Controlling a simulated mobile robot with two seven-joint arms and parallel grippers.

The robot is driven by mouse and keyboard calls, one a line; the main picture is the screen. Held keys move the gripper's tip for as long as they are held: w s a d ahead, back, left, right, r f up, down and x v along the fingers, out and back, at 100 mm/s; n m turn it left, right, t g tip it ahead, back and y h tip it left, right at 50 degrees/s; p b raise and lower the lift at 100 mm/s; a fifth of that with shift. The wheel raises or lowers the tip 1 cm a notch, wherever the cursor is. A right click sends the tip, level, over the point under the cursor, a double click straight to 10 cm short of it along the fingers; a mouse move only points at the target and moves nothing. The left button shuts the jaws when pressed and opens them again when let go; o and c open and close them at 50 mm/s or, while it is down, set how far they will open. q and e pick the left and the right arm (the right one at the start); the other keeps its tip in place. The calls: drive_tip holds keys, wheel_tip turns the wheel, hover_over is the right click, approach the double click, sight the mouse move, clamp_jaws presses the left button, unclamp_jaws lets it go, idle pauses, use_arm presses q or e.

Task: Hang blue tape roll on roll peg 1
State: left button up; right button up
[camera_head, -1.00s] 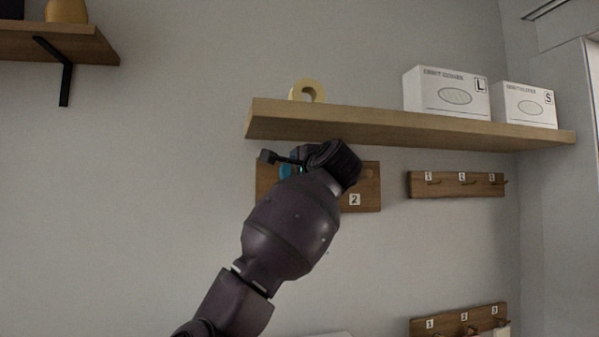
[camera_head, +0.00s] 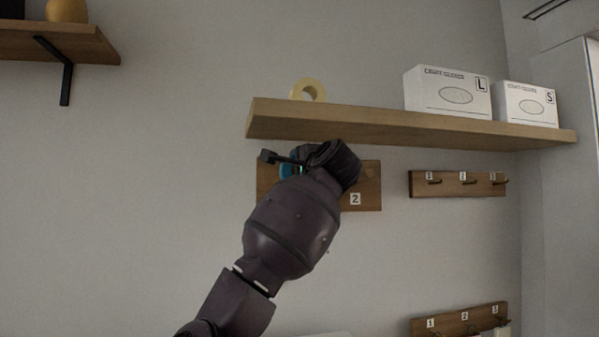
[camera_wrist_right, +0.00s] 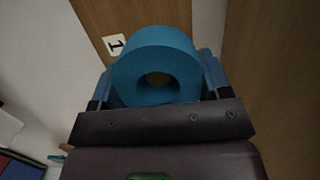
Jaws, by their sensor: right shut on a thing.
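The blue tape roll (camera_wrist_right: 157,52) is between the fingers of my right gripper (camera_wrist_right: 158,80), which is shut on it. In the right wrist view the roll's hole faces the camera. The wooden peg board (camera_wrist_right: 107,14) with the label 1 lies just beyond the roll. In the head view my right gripper (camera_head: 290,165) is in front of the left part of the board (camera_head: 358,180), below the shelf. My arm hides most of the roll (camera_head: 286,171) and the label 1 there. My left gripper is not in view.
A wooden shelf (camera_head: 400,123) runs close above my right gripper. It bears a cream tape roll (camera_head: 308,90) and two white boxes (camera_head: 447,91) (camera_head: 525,104). Small hook boards (camera_head: 457,184) (camera_head: 460,322) are on the wall to the right.

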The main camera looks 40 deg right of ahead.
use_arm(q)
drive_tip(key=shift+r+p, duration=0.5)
use_arm(e)
drive_tip(key=shift+d+x, duration=0.25)
drive_tip(key=shift+x, duration=1.1)
